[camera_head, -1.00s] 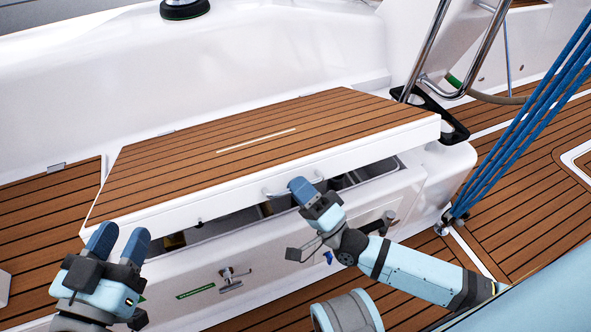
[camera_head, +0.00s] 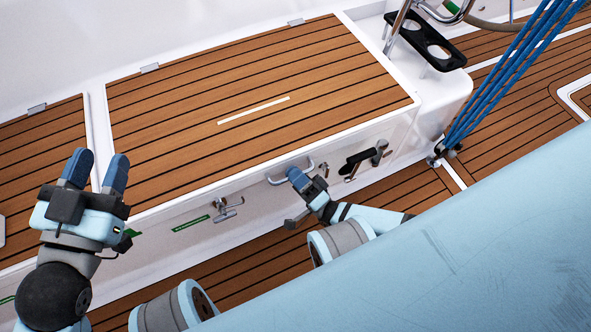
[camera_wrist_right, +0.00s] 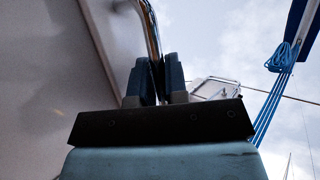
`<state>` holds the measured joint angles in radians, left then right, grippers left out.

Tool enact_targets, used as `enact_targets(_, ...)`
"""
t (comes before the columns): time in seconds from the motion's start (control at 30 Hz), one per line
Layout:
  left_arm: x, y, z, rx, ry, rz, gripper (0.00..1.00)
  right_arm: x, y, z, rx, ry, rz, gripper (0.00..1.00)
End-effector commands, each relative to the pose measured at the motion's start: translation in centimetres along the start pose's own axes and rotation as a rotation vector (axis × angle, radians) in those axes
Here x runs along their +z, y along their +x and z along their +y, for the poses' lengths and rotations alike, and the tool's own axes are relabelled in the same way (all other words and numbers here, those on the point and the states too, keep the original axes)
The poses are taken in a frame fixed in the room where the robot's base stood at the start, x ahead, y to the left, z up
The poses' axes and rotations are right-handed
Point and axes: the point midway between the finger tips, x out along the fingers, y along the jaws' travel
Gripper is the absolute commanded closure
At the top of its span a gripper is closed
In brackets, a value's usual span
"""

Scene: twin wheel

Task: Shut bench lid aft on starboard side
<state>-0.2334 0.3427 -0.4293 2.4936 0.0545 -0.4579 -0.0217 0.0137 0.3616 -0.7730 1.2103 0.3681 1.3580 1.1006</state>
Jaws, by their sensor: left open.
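The teak-topped bench lid (camera_head: 250,85) lies down flat on the white bench in the head view, with no gap showing along its front edge. A metal handle (camera_head: 276,182) is on its front edge. My right gripper (camera_head: 296,176) is at the right part of this handle. In the right wrist view, the curved metal bar of the handle (camera_wrist_right: 151,32) runs between the two fingers of my right gripper (camera_wrist_right: 157,75), which are close together on it. My left gripper (camera_head: 97,168) is open and empty, over the front left corner of the lid.
Latches (camera_head: 226,206) and a green label (camera_head: 190,223) are on the bench front. A black cup holder (camera_head: 427,40) stands at the back right. Blue ropes (camera_head: 510,75) run down to the deck at right. Teak deck (camera_head: 400,188) lies in front of the bench.

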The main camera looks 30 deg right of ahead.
Motion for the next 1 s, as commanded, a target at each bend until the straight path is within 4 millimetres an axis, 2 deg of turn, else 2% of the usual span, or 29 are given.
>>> enact_targets(0.07, 0.0, 0.0, 0.0, 0.000, 0.000, 0.000, 0.57, -0.5, 0.6, 0.2, -0.006, -0.007, 0.006, 0.72)
enact_targets(0.33, -0.1, 0.0, 0.0, 0.000, 0.000, -0.001, 0.57, -0.3, 0.6, 0.0, -0.005, -0.004, 0.003, 0.72)
enact_targets(0.47, -0.6, 0.1, -0.1, 0.003, -0.010, -0.006, 0.57, -0.6, 1.3, -0.7, -0.006, -0.004, 0.003, 0.72)
enact_targets(0.6, -1.4, 0.1, 0.1, 0.009, -0.064, -0.035, 0.57, -1.4, 3.2, -2.5, -0.008, -0.004, 0.003, 0.72)
enact_targets(0.7, -0.5, -0.6, 1.2, 0.006, -0.179, -0.101, 0.57, -2.1, 5.0, -4.2, -0.009, -0.003, 0.004, 0.72)
enact_targets(1.0, -0.9, -1.5, 2.9, 0.012, -0.372, -0.197, 0.57, -4.3, 10.0, -9.0, -0.008, -0.003, 0.004, 0.72)
